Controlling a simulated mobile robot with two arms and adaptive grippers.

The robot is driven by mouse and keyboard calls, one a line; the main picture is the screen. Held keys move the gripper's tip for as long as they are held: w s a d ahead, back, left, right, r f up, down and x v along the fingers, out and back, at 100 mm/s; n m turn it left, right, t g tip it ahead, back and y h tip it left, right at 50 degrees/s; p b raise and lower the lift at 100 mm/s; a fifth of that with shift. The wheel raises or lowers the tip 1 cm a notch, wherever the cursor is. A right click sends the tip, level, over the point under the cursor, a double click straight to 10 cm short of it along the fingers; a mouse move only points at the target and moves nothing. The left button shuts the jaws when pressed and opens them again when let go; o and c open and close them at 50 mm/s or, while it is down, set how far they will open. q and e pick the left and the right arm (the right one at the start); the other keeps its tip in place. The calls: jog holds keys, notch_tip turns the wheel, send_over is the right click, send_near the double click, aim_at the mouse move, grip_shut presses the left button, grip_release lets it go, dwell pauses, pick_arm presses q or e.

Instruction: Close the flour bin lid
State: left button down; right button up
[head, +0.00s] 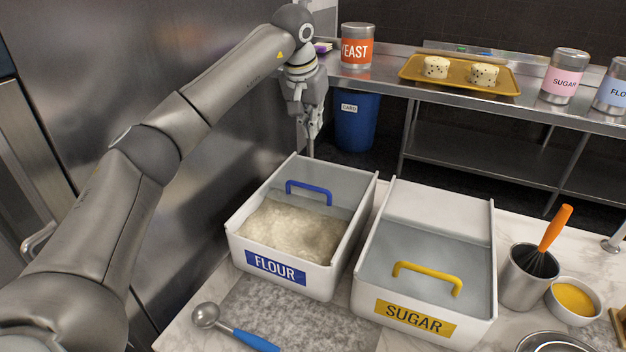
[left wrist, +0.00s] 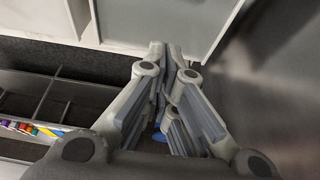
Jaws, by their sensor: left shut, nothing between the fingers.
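The flour bin (head: 340,259) is a white box with a blue FLOUR label on the marble counter. Its grey, see-through lid (head: 275,189) with a blue handle (head: 309,187) sits towards the back. Flour (head: 291,235) lies uncovered in the front part. My left gripper (head: 311,152) points down, shut and empty, just behind the bin's far edge. My right gripper is not in view.
The sugar bin (head: 361,295) with a yellow handle stands close on the right. A steel wall (head: 225,130) rises on the left. A blue-handled scoop (head: 255,340) lies in front. A whisk pot (head: 525,285) and a yellow-filled bowl (head: 573,299) stand right. A steel shelf (head: 400,87) is behind.

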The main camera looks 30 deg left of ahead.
pick_arm(q)
notch_tip(320, 180, down, 2)
jog(key=b, duration=0.1)
jog(key=p, duration=0.3)
send_over(311, 192)
jog(key=w, duration=0.4)
notch_tip(311, 192, down, 10)
jog(key=shift+s+r, duration=0.1)
jog(key=shift+r, duration=0.15)
jog(key=shift+s+f+p, duration=0.2)
jog(key=shift+s+p, duration=0.15)
jog(key=shift+s, duration=0.6)
jog(key=shift+s+f+p, duration=0.15)
jog(key=shift+s+p, duration=0.2)
jog(key=shift+s, duration=0.55)
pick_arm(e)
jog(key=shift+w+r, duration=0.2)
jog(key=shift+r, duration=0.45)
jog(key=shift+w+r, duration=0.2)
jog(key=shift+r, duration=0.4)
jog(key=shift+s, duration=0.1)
